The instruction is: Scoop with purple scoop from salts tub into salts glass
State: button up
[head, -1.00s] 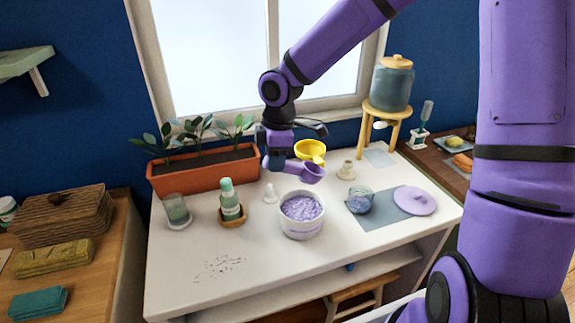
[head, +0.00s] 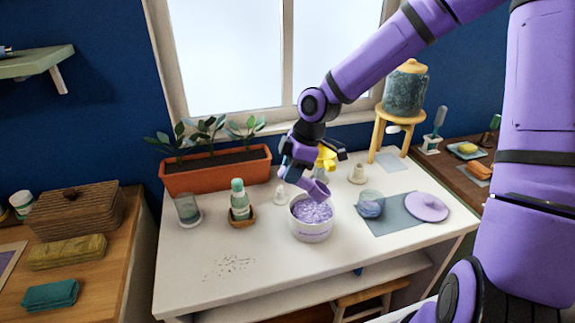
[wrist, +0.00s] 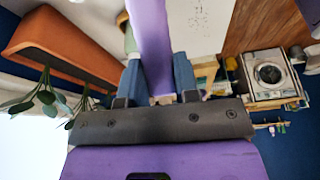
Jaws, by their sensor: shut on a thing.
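My gripper (head: 290,170) is shut on the handle of the purple scoop (head: 313,188). In the wrist view the scoop's purple handle (wrist: 152,40) runs between the two blue fingers (wrist: 158,78). The scoop's bowl is tilted down at the back rim of the white salts tub (head: 311,234); I cannot tell whether it touches the lilac salts (head: 313,211) inside. A clear glass (head: 187,207), likely the salts glass, stands on a pale coaster at the table's left, with a greyish lower part. The scoop's bowl is not clear in the wrist view.
A green-capped bottle (head: 239,201) and a small white piece (head: 281,195) stand between glass and tub. A planter (head: 217,172) lines the back. The front left has dark specks.

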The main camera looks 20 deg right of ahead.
jog(key=shift+d+f+y, duration=0.3)
jog(key=shift+f+y, duration=0.2)
jog(key=shift+f, duration=0.05)
jog(key=shift+a+f, duration=0.2)
jog(key=shift+f, duration=0.35)
notch_tip(320, 180, down, 7)
jog(key=shift+d+f, duration=0.1)
dwell(1.0)
jog(key=shift+w+a+r+g+h, duration=0.15)
jog(key=shift+a+r+h, duration=0.45)
jog(key=shift+h, duration=0.95)
jog(key=shift+s+a+r+g+h, duration=0.1)
jog(key=shift+a+r+h, duration=0.2)
jog(key=shift+r+h, duration=0.85)
jog(key=shift+w+a+r+g+h, duration=0.15)
jog(key=shift+a+r+h, duration=0.25)
jog(key=shift+h, duration=1.5)
